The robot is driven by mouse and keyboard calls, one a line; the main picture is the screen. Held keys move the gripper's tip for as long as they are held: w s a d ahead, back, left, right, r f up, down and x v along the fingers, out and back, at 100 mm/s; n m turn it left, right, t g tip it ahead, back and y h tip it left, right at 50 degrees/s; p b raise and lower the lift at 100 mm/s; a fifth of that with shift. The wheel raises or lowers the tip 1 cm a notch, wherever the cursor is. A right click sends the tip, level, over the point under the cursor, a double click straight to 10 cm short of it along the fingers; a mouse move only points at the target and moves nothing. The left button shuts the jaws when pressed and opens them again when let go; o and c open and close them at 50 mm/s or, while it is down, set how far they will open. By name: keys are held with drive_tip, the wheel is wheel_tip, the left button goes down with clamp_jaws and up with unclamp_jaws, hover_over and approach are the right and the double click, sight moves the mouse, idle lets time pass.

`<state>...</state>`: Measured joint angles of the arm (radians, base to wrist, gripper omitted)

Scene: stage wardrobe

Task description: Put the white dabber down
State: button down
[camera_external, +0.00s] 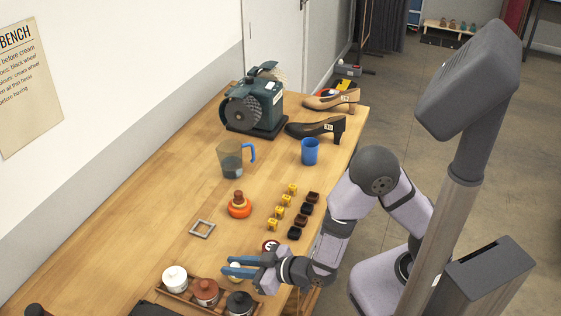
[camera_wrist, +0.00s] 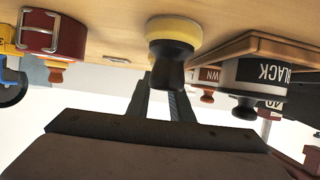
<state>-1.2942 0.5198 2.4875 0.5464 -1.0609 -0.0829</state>
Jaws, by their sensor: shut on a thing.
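The dabber (camera_wrist: 174,36) shows in the wrist view as a pale yellow round pad with a black knob handle. My gripper (camera_wrist: 162,98) is shut on its handle. Only a small pale bit of the dabber (camera_external: 235,272) shows there, between the fingers. The pad faces the bench top; I cannot tell whether it touches.
The wooden tray (camera_external: 180,294) holds a white jar (camera_external: 175,277), brown jar (camera_external: 206,290) and black jar (camera_external: 240,302) close by. A metal frame (camera_external: 202,229), orange pot (camera_external: 239,209), jug (camera_external: 231,160) and blue cup (camera_external: 310,151) stand farther back. Bare wood lies left of the frame.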

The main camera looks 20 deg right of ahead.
drive_tip(key=shift+f, duration=0.1)
drive_tip(key=shift+f, duration=0.15)
drive_tip(key=c, duration=1.6)
unclamp_jaws()
drive_tip(key=shift+o, duration=0.2)
